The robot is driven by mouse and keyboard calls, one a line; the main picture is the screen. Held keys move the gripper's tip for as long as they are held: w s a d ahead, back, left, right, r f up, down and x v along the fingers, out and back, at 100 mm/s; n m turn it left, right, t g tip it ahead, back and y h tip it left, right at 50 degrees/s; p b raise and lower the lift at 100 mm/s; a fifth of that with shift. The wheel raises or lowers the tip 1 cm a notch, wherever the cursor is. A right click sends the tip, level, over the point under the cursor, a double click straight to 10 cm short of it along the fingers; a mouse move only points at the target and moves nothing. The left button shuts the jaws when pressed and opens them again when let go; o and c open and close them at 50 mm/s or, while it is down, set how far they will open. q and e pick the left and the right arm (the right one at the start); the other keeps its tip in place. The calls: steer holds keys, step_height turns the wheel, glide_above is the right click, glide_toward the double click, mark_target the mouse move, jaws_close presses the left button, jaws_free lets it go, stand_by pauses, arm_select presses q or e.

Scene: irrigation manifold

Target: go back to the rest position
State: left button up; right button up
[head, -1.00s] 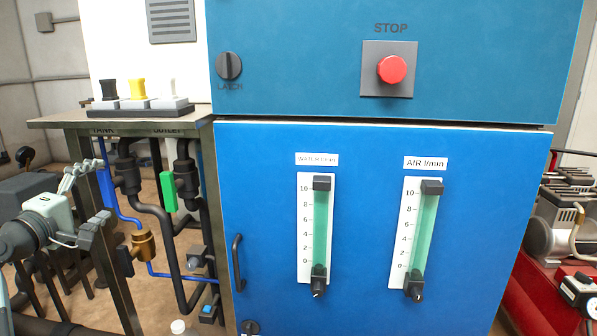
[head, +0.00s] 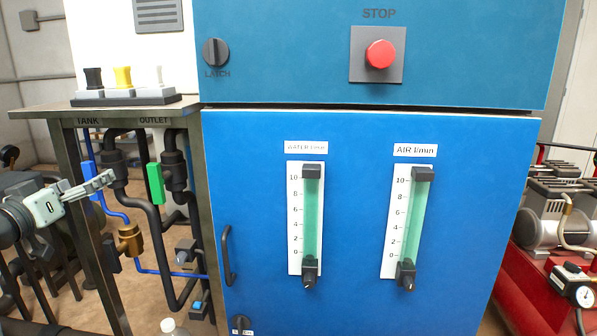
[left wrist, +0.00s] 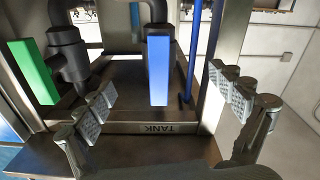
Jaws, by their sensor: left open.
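My left gripper (head: 90,186) is at the left of the head view, beside the pipe frame. It is open and empty; in the left wrist view its jaws (left wrist: 160,84) stand wide apart. The blue valve handle (head: 89,181) under the TANK label is partly hidden behind the gripper. In the left wrist view this blue handle (left wrist: 158,70) stands upright between the jaws, farther off. The green handle (head: 155,184) under OUTLET also shows at the left of the wrist view (left wrist: 33,72). My right gripper is not in view.
A metal frame (head: 72,210) with dark pipes and a brass fitting (head: 130,240) stands close to my left gripper. The blue cabinet (head: 350,230) has two flow gauges, a door handle (head: 227,255) and a red stop button (head: 380,54). A red compressor (head: 510,290) stands at the right.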

arm_select(q)
steer(key=s+d+f+m+g, duration=0.1)
steer(key=f, duration=0.3)
steer(key=s+d+f+g, duration=0.1)
steer(key=f, duration=0.4)
steer(key=d+f+m+g+b, duration=0.1)
steer(key=f, duration=0.3)
steer(key=shift+s+d+f+m+g, duration=0.3)
steer(key=shift+s+d+f, duration=0.1)
steer(key=s+d+f+g, duration=0.2)
steer(key=s+f, duration=0.2)
steer(key=f, duration=0.5)
steer(key=s+d+f+g, duration=0.3)
steer(key=f, duration=0.5)
steer(key=s+d+f+g+y, duration=0.1)
steer(key=s+d+f+g, duration=0.2)
steer(key=s+f, duration=0.7)
steer(key=s+d+f+g+y, duration=0.1)
steer(key=s+d+f+g, duration=0.2)
steer(key=s+f, duration=0.8)
steer(key=s+d, duration=0.1)
steer(key=s, duration=0.3)
steer(key=shift+d+m+y, duration=0.25)
steer(key=shift+m+y, duration=0.05)
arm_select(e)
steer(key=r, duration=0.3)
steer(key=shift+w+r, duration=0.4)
